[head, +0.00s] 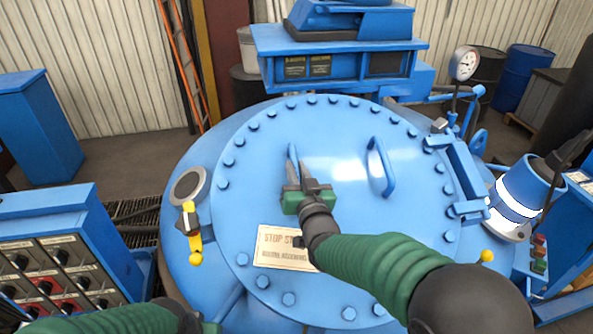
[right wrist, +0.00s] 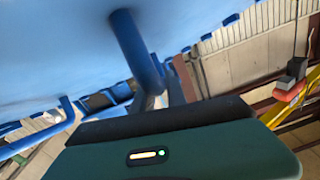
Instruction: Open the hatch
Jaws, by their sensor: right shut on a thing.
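The hatch (head: 330,115) is a large round blue lid ringed with bolts, lying flat on the furnace body in the head view. It carries two blue bar handles, a left one (head: 291,154) and a right one (head: 381,165). My right gripper (head: 297,178) is shut on the left handle, with its fingers hiding the handle's lower part. In the right wrist view this handle (right wrist: 132,45) runs from the blue lid down to the dark fingers. My left forearm shows at the bottom left, with only a sliver of the left gripper (head: 211,327) beside it.
A hinge bracket (head: 462,175) sits at the lid's right edge. A yellow-and-black lever (head: 190,232) stands at the left edge, and a yellow knob (head: 487,256) at the lower right. A control panel (head: 55,270) is at left, a pressure gauge (head: 464,63) at upper right.

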